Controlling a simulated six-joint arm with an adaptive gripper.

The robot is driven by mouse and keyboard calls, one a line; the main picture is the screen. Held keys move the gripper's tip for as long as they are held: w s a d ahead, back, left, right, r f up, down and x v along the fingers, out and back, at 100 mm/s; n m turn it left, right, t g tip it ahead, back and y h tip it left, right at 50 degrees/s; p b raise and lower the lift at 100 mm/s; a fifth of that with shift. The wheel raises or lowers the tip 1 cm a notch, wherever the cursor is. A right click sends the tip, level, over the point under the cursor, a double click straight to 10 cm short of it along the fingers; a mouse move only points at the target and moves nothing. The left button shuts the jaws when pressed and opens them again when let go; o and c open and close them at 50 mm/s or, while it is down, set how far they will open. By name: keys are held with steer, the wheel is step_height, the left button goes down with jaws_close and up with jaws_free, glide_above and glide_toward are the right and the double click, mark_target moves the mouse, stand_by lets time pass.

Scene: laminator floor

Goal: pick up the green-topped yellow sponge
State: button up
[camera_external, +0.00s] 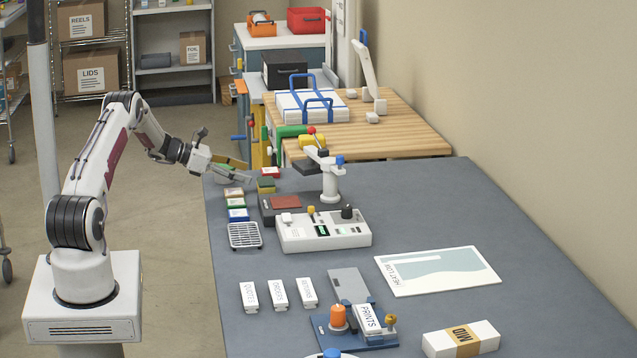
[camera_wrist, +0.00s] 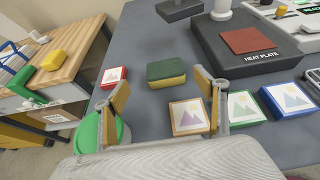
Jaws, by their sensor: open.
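The green-topped yellow sponge (camera_wrist: 166,74) lies flat on the grey table in the wrist view, green side up, with its yellow edge showing. It also shows in the external view (camera_external: 266,186), small and at the table's far left edge. My gripper (camera_wrist: 163,92) is open and empty, its two fingers spread wide. In the wrist view the sponge appears beyond and between the fingertips, not touching them. In the external view my gripper (camera_external: 248,172) is above the table edge, just left of the sponge.
A red picture tile (camera_wrist: 113,76) lies left of the sponge; brown (camera_wrist: 187,118), green (camera_wrist: 243,107) and blue (camera_wrist: 288,100) tiles lie nearer and rightward. A heat plate (camera_wrist: 252,63) stands to the right. A round green-topped item (camera_wrist: 88,132) is by the left finger.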

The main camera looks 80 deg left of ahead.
mark_target(264, 181)
steer(key=shift+x, duration=1.3)
steer(key=shift+d+f+x, duration=0.1)
steer(key=shift+d+x, duration=0.15)
steer(key=shift+x, duration=0.85)
steer(key=shift+d+f+x, duration=0.1)
steer(key=shift+d+x, duration=0.1)
steer(key=shift+x, duration=0.95)
steer(key=shift+w+f, duration=0.1)
steer(key=shift+w, duration=0.15)
steer(key=c, duration=0.8)
